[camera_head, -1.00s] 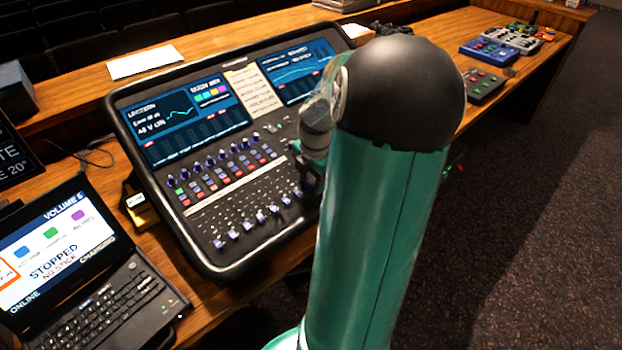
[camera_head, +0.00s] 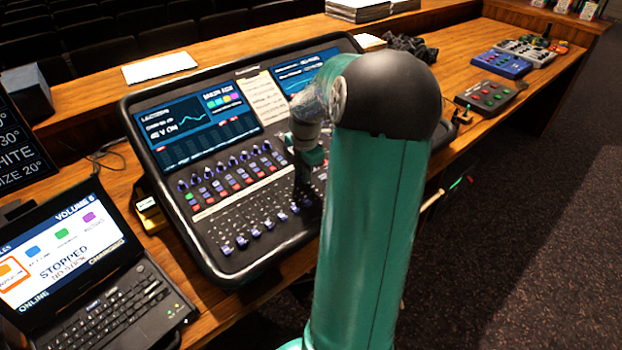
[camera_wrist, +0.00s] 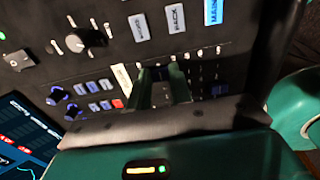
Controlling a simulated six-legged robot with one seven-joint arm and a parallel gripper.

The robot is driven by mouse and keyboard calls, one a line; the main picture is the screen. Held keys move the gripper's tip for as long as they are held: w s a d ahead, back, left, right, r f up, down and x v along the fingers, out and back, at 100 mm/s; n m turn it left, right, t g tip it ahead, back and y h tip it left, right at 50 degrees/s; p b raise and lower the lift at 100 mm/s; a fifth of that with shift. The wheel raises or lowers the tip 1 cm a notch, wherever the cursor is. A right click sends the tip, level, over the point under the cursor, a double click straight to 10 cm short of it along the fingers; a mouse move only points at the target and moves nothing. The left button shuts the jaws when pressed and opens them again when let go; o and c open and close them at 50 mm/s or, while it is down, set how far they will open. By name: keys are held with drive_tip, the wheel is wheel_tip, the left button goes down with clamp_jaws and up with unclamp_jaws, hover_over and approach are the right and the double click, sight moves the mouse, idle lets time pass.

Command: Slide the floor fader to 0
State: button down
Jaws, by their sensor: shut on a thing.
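The mixing desk (camera_head: 215,200) is a black tilted console with two screens, rows of knobs and a bank of faders. Several pale-blue fader caps (camera_head: 255,232) stand in a slanting row near its lower edge. My gripper (camera_head: 303,182) points down at the right end of this bank, partly hidden by my arm. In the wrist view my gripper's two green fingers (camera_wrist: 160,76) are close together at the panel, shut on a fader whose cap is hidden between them. I cannot read which fader it is. A white strip (camera_wrist: 121,77) lies just left of the fingers.
A laptop (camera_head: 95,270) stands on the wooden desk at the left. A paper sheet (camera_head: 159,67) lies on the ledge behind. Small control boxes (camera_head: 490,96) stand at the right.

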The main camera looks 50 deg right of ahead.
drive_tip(key=c, duration=1.2)
unclamp_jaws()
drive_tip(key=shift+c, duration=0.2)
wheel_tip(320, 180, up, 14)
drive_tip(key=s, duration=0.1)
drive_tip(key=shift+s+a, duration=0.15)
drive_tip(key=shift+f, duration=0.1)
